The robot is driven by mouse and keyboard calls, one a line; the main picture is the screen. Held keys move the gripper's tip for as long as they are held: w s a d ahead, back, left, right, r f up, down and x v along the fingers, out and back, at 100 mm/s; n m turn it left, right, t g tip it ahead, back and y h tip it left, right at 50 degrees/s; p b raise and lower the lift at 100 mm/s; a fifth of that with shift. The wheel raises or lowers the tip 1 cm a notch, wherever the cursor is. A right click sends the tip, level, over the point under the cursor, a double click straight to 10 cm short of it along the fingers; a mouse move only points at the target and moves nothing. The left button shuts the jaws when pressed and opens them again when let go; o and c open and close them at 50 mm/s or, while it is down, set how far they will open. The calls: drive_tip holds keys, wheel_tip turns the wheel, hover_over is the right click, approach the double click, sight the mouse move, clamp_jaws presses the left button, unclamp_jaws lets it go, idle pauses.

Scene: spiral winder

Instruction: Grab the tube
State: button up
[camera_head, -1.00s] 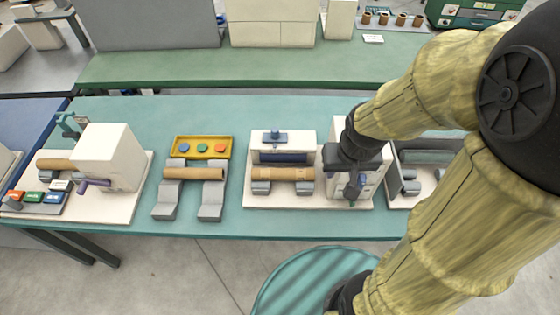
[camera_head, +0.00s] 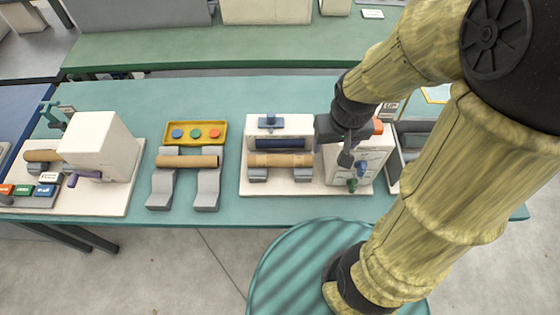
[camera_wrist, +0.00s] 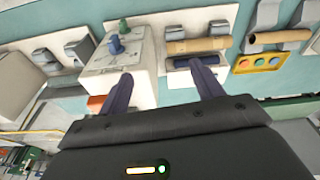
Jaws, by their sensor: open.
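Three brown tubes show in the head view. One tube (camera_head: 280,160) lies across grey supports in the middle winder; it also shows in the wrist view (camera_wrist: 199,44). A second tube (camera_head: 187,161) rests on two grey curved stands and also shows in the wrist view (camera_wrist: 279,37). A third tube (camera_head: 42,155) sits in the left machine. My gripper (camera_head: 334,151) is open and empty, above the middle winder's right side, to the right of its tube and apart from it. In the wrist view, its fingers (camera_wrist: 163,84) point towards the winder's white box and tube.
A white box (camera_head: 358,162) with green and blue knobs stands right of the middle tube, close under my gripper. A yellow tray (camera_head: 196,133) with coloured discs lies behind the stands. The left machine (camera_head: 98,145) is tall. The teal table (camera_head: 225,95) is clear at the back.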

drive_tip(key=w+a+f+n+t+h+b, duration=0.1)
drive_tip(key=a+f+n+t+h+b, duration=0.1)
drive_tip(key=a+f+n+h+b, duration=0.3)
drive_tip(key=w+a+f+n+t+h+b, duration=0.2)
drive_tip(key=a+f+n+h+b, duration=0.3)
drive_tip(key=a+f, duration=0.9)
drive_tip(key=a+n+b, duration=0.1)
drive_tip(key=a+n, duration=0.2)
drive_tip(key=a, duration=0.3)
drive_tip(key=shift+w+t, duration=0.25)
drive_tip(key=shift+t, duration=0.05)
drive_tip(key=shift+w+f, duration=0.1)
drive_tip(key=p, duration=0.2)
approach(278, 163)
drive_tip(key=x, duration=0.5)
drive_tip(key=shift+d, duration=0.1)
